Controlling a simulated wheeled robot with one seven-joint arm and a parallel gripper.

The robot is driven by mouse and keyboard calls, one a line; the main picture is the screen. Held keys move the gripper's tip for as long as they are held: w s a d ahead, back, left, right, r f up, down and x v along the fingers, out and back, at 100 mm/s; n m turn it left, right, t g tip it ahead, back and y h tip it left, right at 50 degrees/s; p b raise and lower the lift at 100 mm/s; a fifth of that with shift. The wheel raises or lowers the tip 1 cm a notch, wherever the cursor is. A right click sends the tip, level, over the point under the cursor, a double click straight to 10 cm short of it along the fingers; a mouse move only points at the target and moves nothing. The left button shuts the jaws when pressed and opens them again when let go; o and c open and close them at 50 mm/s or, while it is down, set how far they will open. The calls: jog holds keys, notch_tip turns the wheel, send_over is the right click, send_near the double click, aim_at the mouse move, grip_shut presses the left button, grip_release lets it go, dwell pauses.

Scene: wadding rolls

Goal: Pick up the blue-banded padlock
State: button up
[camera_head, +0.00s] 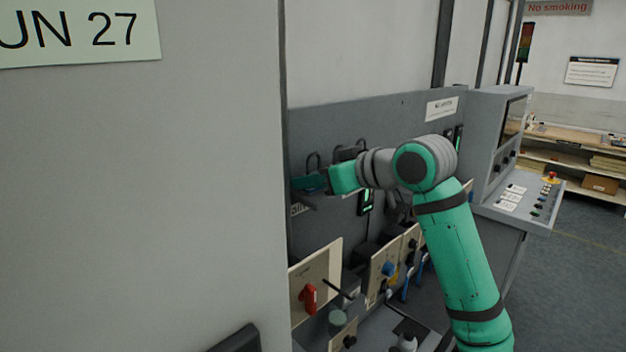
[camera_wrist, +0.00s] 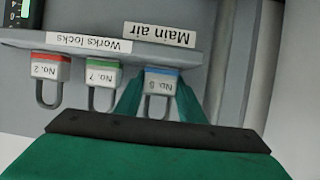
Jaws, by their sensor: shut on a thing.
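The blue-banded padlock (camera_wrist: 160,80) has a white body with an upside-down number and a grey shackle, and sits at the shelf in the wrist view. My gripper (camera_wrist: 162,95) has its two green fingers on either side of this padlock, shut on its body. In the head view my gripper (camera_head: 312,184) reaches left to the panel, and the padlock is mostly hidden by the fingers there. A green-banded padlock (camera_wrist: 103,75) and a red-banded padlock (camera_wrist: 50,70) stand beside it in a row.
A large grey cabinet (camera_head: 140,200) fills the left of the head view. A red handle (camera_head: 308,298) and several switches project below my arm.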

jog(key=shift+r, duration=0.45)
notch_tip(320, 180, up, 2)
jog(key=shift+r, duration=0.1)
jog(key=s+r, duration=1)
jog(key=s, duration=0.4)
jog(key=shift+d, duration=0.2)
jog(key=shift+w, duration=0.1)
